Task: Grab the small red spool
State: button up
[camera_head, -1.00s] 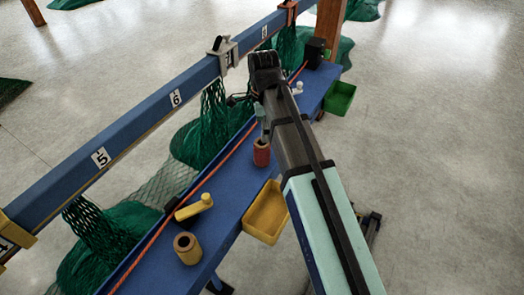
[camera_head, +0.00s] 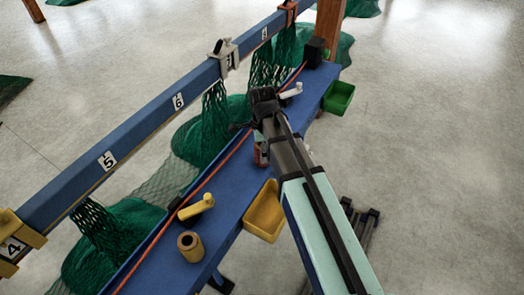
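The small red spool (camera_head: 260,155) stands on the blue bench (camera_head: 238,180); my arm covers most of it and only its left side shows. My gripper (camera_head: 241,127) is mostly hidden behind the end of my arm, with a small dark part showing above and left of the spool. I cannot see its fingertips, whether they touch the spool, or how far they are apart.
A tan spool (camera_head: 190,246) and a yellow tool (camera_head: 197,207) lie nearer on the bench. A yellow bin (camera_head: 265,212) and a green bin (camera_head: 339,97) hang at its right edge. An orange rope (camera_head: 165,226) runs along the bench below the blue rail (camera_head: 140,134) with nets.

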jog(key=shift+f, duration=0.8)
jog(key=c, duration=1.3)
jog(key=shift+r, duration=0.2)
